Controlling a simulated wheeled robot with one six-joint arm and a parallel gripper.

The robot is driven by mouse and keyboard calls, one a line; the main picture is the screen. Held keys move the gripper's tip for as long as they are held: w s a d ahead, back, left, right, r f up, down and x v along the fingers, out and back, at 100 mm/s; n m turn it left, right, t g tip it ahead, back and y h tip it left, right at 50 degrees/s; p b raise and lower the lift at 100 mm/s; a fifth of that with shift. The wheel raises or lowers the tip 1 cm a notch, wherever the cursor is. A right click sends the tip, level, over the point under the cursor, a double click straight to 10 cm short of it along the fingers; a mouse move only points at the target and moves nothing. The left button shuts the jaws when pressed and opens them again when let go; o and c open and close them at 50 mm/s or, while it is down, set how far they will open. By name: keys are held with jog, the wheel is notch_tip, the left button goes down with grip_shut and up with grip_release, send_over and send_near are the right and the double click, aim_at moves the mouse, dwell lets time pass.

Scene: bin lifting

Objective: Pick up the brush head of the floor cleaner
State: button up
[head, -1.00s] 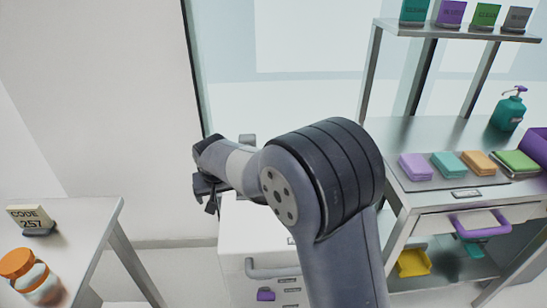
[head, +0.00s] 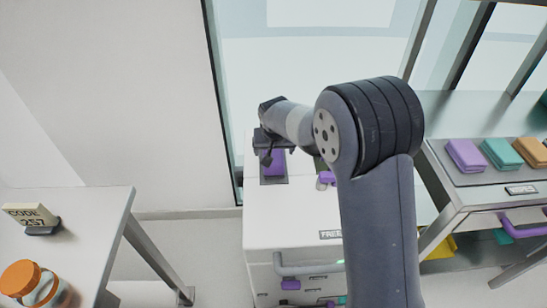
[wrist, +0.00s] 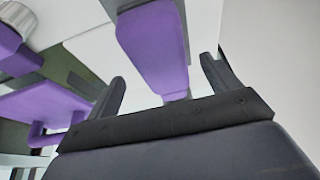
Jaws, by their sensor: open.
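A purple rounded piece (head: 272,165) sits in a dark base on top of the white cabinet (head: 290,215). I cannot tell for sure that it is the brush head of the floor cleaner. My gripper (head: 268,143) is right above and behind it in the head view, partly overlapping it. In the wrist view my gripper (wrist: 163,75) is open. A purple piece (wrist: 153,48) with a narrow end shows between and beyond its two dark fingers, and neither finger is clearly touching it.
A smaller purple part (head: 327,178) is on the cabinet to the right. A side table (head: 90,205) with an orange-lidded jar (head: 25,280) is at left. A steel bench (head: 480,185) with coloured blocks is at right. Clear floor lies between table and cabinet.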

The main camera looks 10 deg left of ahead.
aim_at(273, 153)
jog(key=x, duration=0.4)
jog(key=shift+a+f, duration=0.1)
jog(key=shift+f, duration=0.15)
jog(key=shift+c, duration=0.5)
jog(key=c, duration=1.1)
